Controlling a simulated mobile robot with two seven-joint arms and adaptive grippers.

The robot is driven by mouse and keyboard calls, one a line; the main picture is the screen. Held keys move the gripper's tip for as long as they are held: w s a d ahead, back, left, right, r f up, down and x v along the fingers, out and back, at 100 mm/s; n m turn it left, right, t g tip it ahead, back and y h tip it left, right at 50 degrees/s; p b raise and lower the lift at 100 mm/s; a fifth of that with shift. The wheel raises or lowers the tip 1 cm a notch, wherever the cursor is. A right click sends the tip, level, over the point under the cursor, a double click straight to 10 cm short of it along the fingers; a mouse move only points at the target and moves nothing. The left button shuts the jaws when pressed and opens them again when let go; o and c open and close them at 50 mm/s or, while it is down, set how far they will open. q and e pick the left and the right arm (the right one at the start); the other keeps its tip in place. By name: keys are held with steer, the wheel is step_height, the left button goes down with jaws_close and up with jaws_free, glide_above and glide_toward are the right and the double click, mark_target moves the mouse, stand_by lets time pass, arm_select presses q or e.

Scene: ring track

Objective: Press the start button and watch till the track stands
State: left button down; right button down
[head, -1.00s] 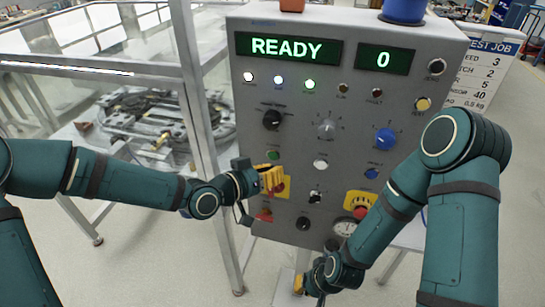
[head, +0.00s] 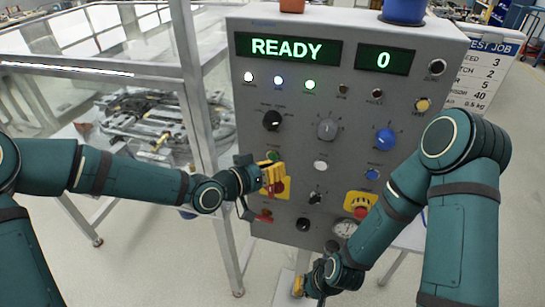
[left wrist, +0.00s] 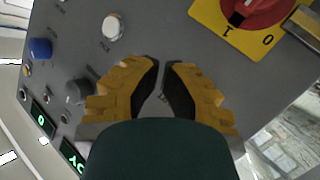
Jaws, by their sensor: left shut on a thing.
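The grey control panel (head: 345,75) shows READY and 0 on its displays. The green button (head: 273,155) sits below the black knob and shows just above my left gripper (head: 271,179). The left gripper's yellow fingers are almost together in front of the panel. In the left wrist view the gripper (left wrist: 163,65) covers the green button's place, and whatever it grips is hidden. The ring track (head: 150,115) lies on a table behind the clear guard. My right gripper (head: 299,286) is low in front of the panel; its jaws are unclear.
A red and yellow rotary switch (left wrist: 252,10) and a white button (left wrist: 113,27) are close to the left fingers. A red emergency stop (head: 361,212) is between the arms. The guard's metal post (head: 200,100) stands left of the panel.

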arm_select(q)
steer(key=shift+w, duration=0.2)
stand_by(0.6)
steer(key=shift+w+d, duration=0.15)
steer(key=shift+w, duration=0.05)
